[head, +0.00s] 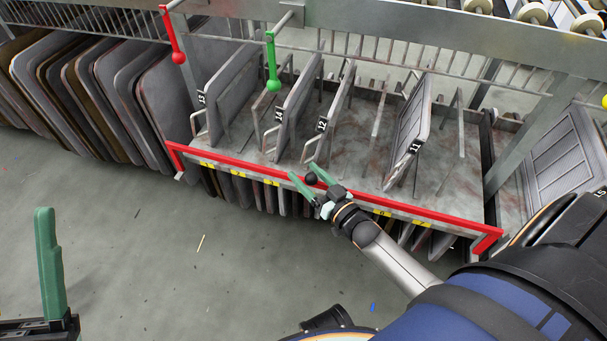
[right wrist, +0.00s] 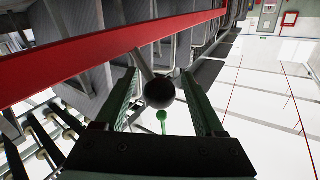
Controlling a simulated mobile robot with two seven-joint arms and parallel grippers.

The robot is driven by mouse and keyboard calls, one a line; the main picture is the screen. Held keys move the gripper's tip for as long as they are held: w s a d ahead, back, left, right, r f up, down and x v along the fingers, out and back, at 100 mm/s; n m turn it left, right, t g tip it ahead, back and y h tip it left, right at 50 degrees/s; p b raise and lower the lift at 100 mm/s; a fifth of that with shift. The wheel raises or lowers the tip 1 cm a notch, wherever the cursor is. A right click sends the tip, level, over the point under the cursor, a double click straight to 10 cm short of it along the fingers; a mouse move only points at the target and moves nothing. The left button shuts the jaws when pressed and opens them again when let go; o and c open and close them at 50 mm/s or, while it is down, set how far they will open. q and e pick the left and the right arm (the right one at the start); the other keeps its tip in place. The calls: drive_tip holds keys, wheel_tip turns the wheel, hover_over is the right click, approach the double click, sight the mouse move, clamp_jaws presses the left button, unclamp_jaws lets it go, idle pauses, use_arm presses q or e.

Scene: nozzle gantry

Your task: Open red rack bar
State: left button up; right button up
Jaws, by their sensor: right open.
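The red rack bar (head: 420,211) runs across the front of the rack, with bent ends. In the right wrist view the bar (right wrist: 90,62) crosses the upper left. A black ball knob (head: 311,179) sits at its middle. My right gripper (head: 303,188) is open around the knob. In the right wrist view the knob (right wrist: 159,93) lies between the two green fingers, with gaps on both sides; contact cannot be told. My left gripper (head: 48,262) is at the lower left, with one green finger upright and clear space beside it, far from the bar.
The rack floor (head: 350,150) behind the bar holds several numbered grey panels. A red-handled lever (head: 171,38) and a green-handled lever (head: 272,65) hang above. More panels stand in a row at left (head: 118,82). The floor in front is clear apart from small scraps.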

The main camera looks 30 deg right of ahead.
drive_tip(key=shift+w+a, duration=0.1)
drive_tip(key=shift+w, duration=0.65)
drive_tip(key=shift+c, duration=0.4)
clamp_jaws()
idle(0.5)
